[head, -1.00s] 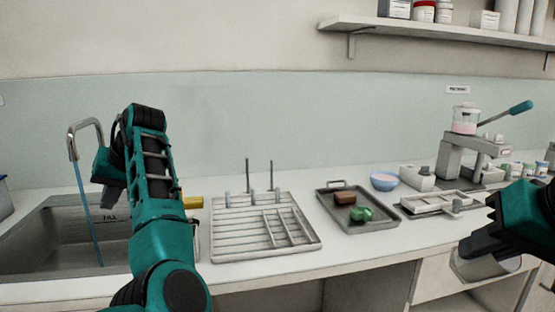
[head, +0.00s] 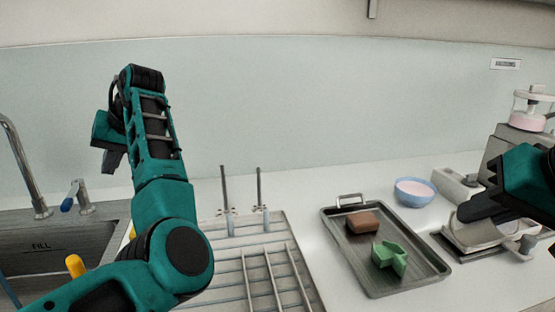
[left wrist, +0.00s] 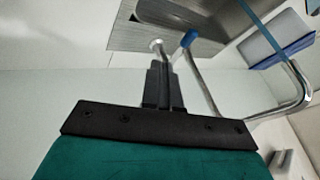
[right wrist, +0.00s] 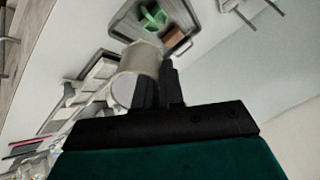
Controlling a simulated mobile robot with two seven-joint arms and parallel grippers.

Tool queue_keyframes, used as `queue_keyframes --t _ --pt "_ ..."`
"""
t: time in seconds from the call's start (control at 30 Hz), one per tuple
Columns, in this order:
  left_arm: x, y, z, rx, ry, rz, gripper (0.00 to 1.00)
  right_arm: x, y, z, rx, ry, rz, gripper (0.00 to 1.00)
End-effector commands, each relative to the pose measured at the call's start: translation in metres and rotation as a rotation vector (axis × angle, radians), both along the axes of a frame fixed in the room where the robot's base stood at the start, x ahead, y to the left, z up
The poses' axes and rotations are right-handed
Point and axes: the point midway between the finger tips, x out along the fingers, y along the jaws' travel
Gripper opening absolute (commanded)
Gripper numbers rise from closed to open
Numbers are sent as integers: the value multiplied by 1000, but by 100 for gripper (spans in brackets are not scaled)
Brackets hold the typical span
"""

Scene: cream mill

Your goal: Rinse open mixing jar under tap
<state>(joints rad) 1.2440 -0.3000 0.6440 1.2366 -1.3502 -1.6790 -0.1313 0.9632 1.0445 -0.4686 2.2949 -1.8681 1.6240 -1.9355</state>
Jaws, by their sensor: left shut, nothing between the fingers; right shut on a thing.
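The mixing jar (head: 478,236) is a pale, short cylinder held tilted on its side in my right gripper (head: 464,212). It also shows in the right wrist view (right wrist: 140,60), with a round grey end facing the camera. The curved metal tap (head: 20,165) stands at the sink (head: 85,232) on the far left; its spout is out of the head view. A thin blue stream (left wrist: 277,42) shows in the left wrist view. The blue-tipped tap lever (head: 75,195) stands beside the tap. My left gripper (head: 108,165) is shut and empty, raised above the counter, apart from the lever.
A drying rack (head: 262,265) with upright pegs stands right of the sink. A grey tray (head: 400,285) holds a brown block (head: 362,222) and a green piece (head: 390,256). A blue bowl (head: 414,192) and a mill (head: 510,150) stand behind my right gripper.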

Motion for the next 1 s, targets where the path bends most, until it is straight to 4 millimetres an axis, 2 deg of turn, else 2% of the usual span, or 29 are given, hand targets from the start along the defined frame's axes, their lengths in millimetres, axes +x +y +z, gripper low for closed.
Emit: queue_keyframes --t 0.13,0.27,0.67,0.8,1.0 --pt "0 3 -4 0 2 1 0 0 0 -1 0 0 0 0" --pt "2 13 -18 -1 2 3 0 0 0 -2 0 0 0 0" --pt "10 62 -84 -1 2 2 0 0 0 -10 0 0 0 0" --pt "-1 81 -80 0 -2 4 0 0 0 -10 0 0 0 0" --pt "-8 94 -80 0 -2 2 0 0 0 -10 0 0 0 0"
